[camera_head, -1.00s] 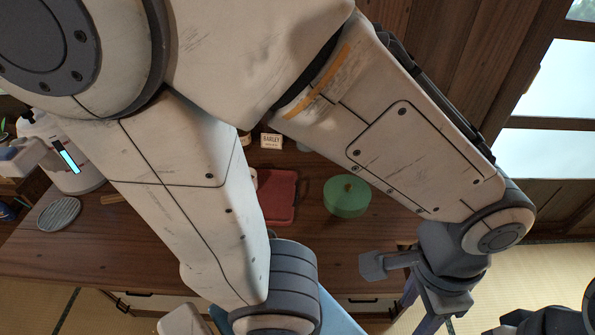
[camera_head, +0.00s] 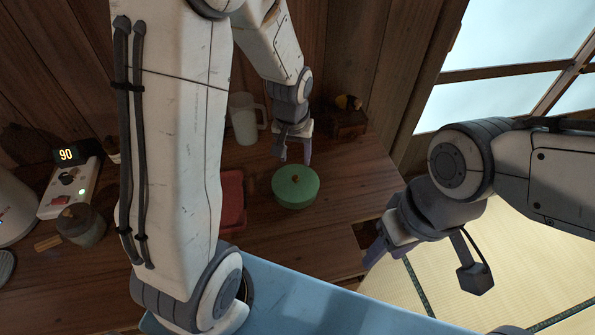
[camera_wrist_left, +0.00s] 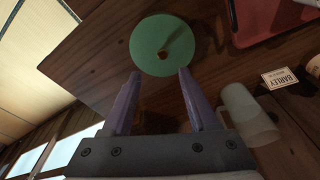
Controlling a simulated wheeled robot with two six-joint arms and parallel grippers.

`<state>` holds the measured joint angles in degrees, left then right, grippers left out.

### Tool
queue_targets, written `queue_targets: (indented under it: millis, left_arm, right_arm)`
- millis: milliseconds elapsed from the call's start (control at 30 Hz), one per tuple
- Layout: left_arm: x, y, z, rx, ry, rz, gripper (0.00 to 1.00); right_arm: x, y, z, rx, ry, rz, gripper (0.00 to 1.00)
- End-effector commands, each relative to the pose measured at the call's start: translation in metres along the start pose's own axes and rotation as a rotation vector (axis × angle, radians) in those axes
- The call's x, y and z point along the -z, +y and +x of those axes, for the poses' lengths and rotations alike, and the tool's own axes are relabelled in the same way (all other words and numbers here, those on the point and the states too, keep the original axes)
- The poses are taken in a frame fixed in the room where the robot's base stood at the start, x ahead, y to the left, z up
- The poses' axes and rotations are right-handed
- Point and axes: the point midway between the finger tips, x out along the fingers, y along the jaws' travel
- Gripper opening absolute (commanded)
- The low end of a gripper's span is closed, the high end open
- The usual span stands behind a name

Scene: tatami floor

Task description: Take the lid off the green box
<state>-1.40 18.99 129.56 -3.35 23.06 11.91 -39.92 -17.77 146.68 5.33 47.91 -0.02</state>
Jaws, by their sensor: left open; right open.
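The round green box (camera_head: 296,190) stands on the wooden table with its lid on, and a small brown knob (camera_head: 295,178) is on top. My left gripper (camera_head: 295,158) is open just behind the box, its fingers pointing down toward it. In the left wrist view the green box (camera_wrist_left: 150,40) lies just ahead of the two spread fingertips (camera_wrist_left: 160,75), with nothing between them. My right gripper (camera_head: 378,250) is open and empty near the table's right front edge, apart from the box.
A red tray (camera_head: 232,200) lies left of the box. A pale translucent mug (camera_head: 243,122) stands behind it. A dark wooden block (camera_head: 345,122) is at the back right. A barley card (camera_wrist_left: 280,78) shows beside the mug in the left wrist view.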

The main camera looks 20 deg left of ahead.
Motion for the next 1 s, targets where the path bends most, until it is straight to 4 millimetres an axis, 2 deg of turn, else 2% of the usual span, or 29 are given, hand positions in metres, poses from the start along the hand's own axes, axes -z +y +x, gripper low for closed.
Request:
queue_targets:
  millis: [67,233,533,800,1000]
  left_arm:
    - [0.003,-0.006,0.012,0.004,-0.003,-0.018,0.60]
    - [0.002,-0.006,0.040,0.004,-0.004,-0.020,0.60]
    - [0.004,-0.005,0.064,0.003,-0.001,-0.018,0.60]
    - [0.005,-0.005,0.102,0.003,-0.001,-0.017,0.60]
    - [0.006,-0.005,0.107,0.002,0.001,-0.018,0.60]
  right_arm:
    - [0.000,0.000,-0.002,0.000,0.000,0.000,0.50]
    - [0.000,0.000,-0.002,0.000,0.000,0.000,0.50]
    - [0.000,0.000,-0.005,0.000,0.000,0.000,0.50]
    - [0.000,0.000,-0.005,0.000,0.000,0.000,0.50]
    - [0.000,0.000,-0.005,0.000,0.000,0.000,0.50]
